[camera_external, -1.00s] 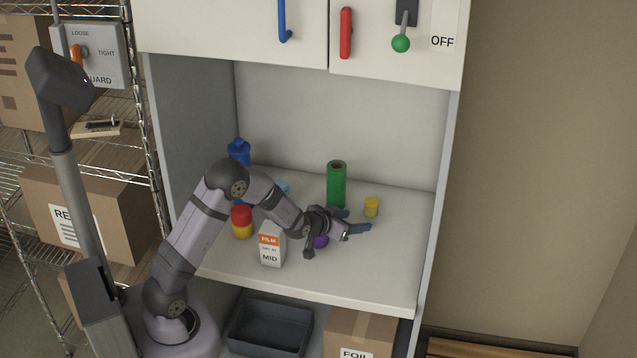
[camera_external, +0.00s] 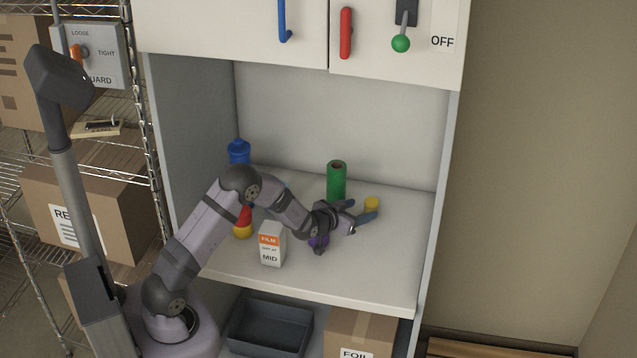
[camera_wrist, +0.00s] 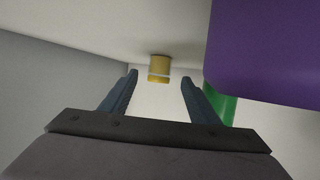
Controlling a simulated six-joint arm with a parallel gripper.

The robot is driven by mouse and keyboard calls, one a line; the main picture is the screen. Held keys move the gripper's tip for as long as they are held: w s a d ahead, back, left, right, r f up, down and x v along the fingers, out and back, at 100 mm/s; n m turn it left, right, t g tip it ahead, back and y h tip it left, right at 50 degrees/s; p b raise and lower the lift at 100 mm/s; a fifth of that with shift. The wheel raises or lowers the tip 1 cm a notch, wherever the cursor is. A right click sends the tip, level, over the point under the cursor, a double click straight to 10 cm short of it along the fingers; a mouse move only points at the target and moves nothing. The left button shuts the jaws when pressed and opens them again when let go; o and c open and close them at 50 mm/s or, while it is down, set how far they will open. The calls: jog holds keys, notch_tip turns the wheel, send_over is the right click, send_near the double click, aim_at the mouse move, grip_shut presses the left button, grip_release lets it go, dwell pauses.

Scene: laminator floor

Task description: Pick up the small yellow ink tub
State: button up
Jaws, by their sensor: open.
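The small yellow ink tub (camera_external: 371,203) stands on the shelf surface at the right, in front of the back wall. In the wrist view the yellow tub (camera_wrist: 159,67) shows beyond and between the two open fingers (camera_wrist: 159,85). Nothing is held between the fingers. I cannot tell whether a finger touches the tub.
A green cylinder (camera_external: 337,181) stands behind my gripper. A film carton (camera_external: 271,246), a red-and-yellow container (camera_external: 243,228) and a blue bottle (camera_external: 238,151) stand left. Shelf front right is clear.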

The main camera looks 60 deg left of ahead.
aim_at(367, 208)
jog(key=shift+p+x, duration=0.95)
jog(key=shift+x, duration=1.55)
jog(key=shift+s, duration=0.1)
jog(key=c, duration=1.2)
